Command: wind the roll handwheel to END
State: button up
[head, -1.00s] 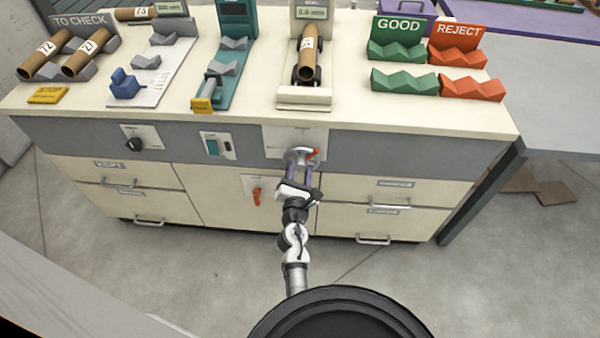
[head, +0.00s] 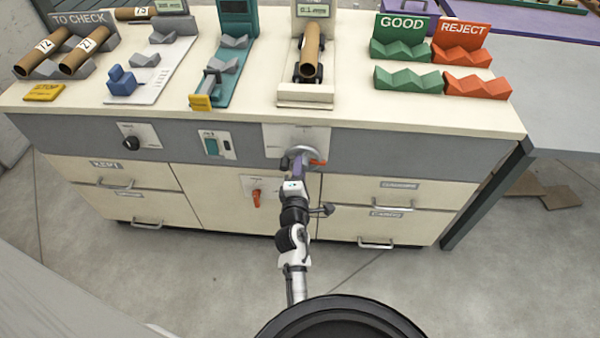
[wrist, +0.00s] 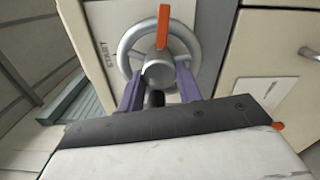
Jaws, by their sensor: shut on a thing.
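The roll handwheel (head: 306,156) is a grey metal wheel on a pale plate on the cabinet front. Its orange pointer (head: 318,162) points right in the head view and stands near the top in the wrist view (wrist: 163,25). A START label (wrist: 104,53) shows left of the wheel; no END label is readable. My gripper (wrist: 157,92) is shut on the handwheel, its purple fingers on either side of the hub area; the exact part gripped is unclear. Above, a brown cardboard roll (head: 310,50) lies on a black-wheeled cradle below a display (head: 318,10) reading about 0.1 mm.
A red-orange lever (head: 256,198) sits below left of the wheel, and a black knob (head: 131,143) is farther left. Drawer handles (head: 376,243) stick out along the cabinet front. Green GOOD (head: 402,50) and red REJECT racks (head: 464,55) stand at right on top.

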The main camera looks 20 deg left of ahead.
jog(key=m+b, duration=0.4)
jog(key=m, duration=0.6)
jog(key=m+b, duration=0.4)
jog(key=m, duration=0.6)
jog(key=m+b, duration=0.4)
jog(key=m, duration=0.6)
jog(key=shift+w+d+r+b, duration=0.15)
jog(key=shift+d+r+b, duration=0.1)
jog(key=shift+d+b, duration=0.1)
jog(key=shift+m, duration=1.9)
jog(key=o, duration=1)
jog(key=shift+f, duration=0.1)
